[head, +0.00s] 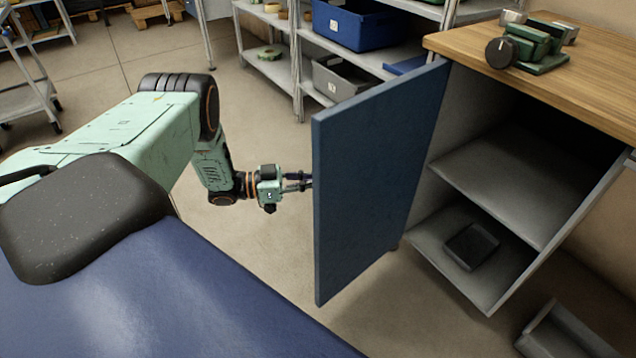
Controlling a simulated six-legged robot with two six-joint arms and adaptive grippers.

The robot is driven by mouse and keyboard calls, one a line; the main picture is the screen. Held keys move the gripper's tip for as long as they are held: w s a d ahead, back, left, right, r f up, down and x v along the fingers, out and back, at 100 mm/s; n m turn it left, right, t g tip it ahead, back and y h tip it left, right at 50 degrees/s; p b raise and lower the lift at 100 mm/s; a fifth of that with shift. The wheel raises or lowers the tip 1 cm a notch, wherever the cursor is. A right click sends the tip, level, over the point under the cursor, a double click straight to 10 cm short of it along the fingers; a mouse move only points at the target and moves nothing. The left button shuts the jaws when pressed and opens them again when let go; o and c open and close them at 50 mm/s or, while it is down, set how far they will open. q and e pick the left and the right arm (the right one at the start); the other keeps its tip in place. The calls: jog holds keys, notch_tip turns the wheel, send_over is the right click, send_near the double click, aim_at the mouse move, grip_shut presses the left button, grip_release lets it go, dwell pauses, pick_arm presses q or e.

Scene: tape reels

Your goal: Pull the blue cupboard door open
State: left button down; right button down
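The blue cupboard door (375,185) stands wide open, swung out from the cupboard (490,190) toward the left of the head view. Its inner face and free edge show; its outer face and any handle are hidden. My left gripper (300,183) is at the outer side of the door, close to its free edge at mid height. Its fingertips go out of sight behind the door edge, so I cannot tell whether they are shut or touch anything. My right gripper is not in view.
The cupboard holds a shelf and a small black tray (470,246). A green vise (535,45) sits on its wooden top. A grey bin (565,335) lies on the floor at lower right. A rack with a blue bin (350,24) stands behind.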

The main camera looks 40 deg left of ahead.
pick_arm(q)
jog(key=shift+s+a+f, duration=0.15)
jog(key=shift+a+f, duration=0.1)
jog(key=shift+a, duration=0.1)
jog(key=c, duration=1.4)
grip_release()
jog(key=shift+a+r, duration=0.1)
jog(key=shift+r, duration=0.1)
jog(key=shift+w, duration=0.2)
jog(key=v, duration=1.2)
jog(key=shift+s, duration=0.1)
